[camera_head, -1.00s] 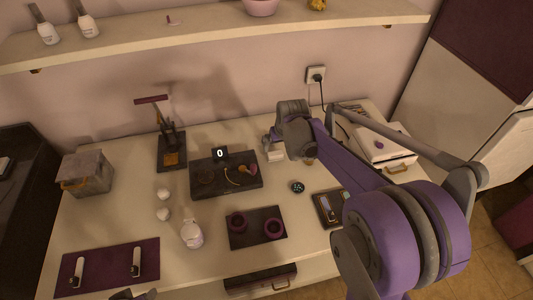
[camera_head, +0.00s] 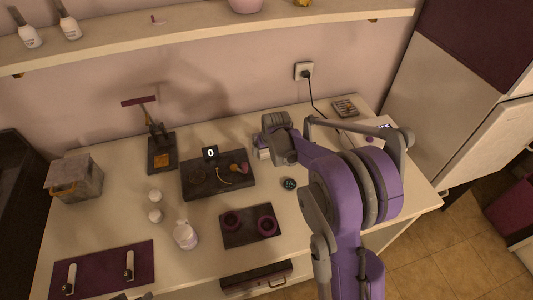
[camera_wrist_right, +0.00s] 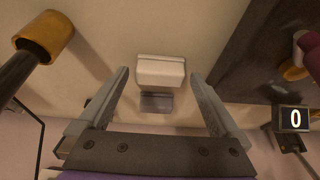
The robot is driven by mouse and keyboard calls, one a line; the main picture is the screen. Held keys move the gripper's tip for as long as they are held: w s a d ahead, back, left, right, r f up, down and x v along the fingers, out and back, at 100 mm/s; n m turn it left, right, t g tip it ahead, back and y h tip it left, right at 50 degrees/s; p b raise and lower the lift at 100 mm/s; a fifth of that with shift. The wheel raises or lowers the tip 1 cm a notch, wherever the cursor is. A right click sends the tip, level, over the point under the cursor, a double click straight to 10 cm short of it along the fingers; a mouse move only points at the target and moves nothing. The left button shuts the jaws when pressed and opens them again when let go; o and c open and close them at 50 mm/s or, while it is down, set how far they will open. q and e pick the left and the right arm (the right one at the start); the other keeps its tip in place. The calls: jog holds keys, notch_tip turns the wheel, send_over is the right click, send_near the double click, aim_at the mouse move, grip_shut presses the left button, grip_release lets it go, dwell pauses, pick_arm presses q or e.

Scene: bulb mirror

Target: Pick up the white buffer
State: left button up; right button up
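The white buffer (camera_wrist_right: 161,70) is a small white block, seen in the right wrist view between the two finger lines, with a gap on each side. In the head view the white buffer (camera_head: 263,154) shows partly, just below my right gripper (camera_head: 266,143), right of the dark tray. My right gripper is open and empty, its fingers (camera_wrist_right: 160,84) pointing down at the table around the block's sides. A grey piece at the bottom edge of the head view appears to be my left gripper (camera_head: 138,297); its fingers cannot be made out.
A dark tray (camera_head: 205,188) with a display reading 0 lies left of the buffer. A small round dark object (camera_head: 289,184) is in front. A wall socket (camera_head: 304,70) is behind.

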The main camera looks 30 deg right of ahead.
aim_at(267, 152)
jog(key=c, duration=1.2)
jog(key=shift+r, duration=0.1)
notch_tip(267, 152, up, 10)
jog(key=shift+f+p, duration=0.1)
jog(key=shift+p, duration=0.2)
jog(key=o, duration=0.6)
jog(key=c, duration=0.5)
jog(key=shift+s, duration=0.1)
